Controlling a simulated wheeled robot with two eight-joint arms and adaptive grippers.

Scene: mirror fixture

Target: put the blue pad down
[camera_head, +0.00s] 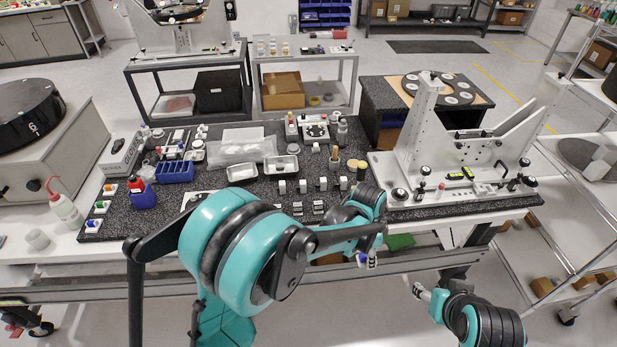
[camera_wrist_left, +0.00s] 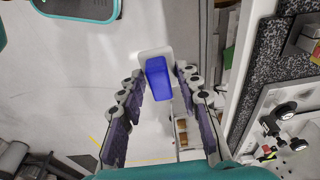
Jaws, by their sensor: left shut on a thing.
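The blue pad (camera_wrist_left: 157,80) is a small blue block on a white backing. It sits between the fingertips of my left gripper (camera_wrist_left: 160,76) in the left wrist view, and the fingers are shut on it. In the head view my left gripper (camera_head: 372,248) hangs in front of the bench's front edge, with a bit of the blue and white pad (camera_head: 366,261) showing below it. My right gripper (camera_head: 421,292) is low at the right, apart from the bench; its fingers are too small to judge.
The dark speckled bench top (camera_head: 225,212) holds several small parts, trays and blue bins (camera_head: 174,172). A grey metal fixture (camera_head: 450,150) stands at its right end. A wire-shelf cart (camera_head: 585,215) stands at the far right. The floor below the left gripper looks open.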

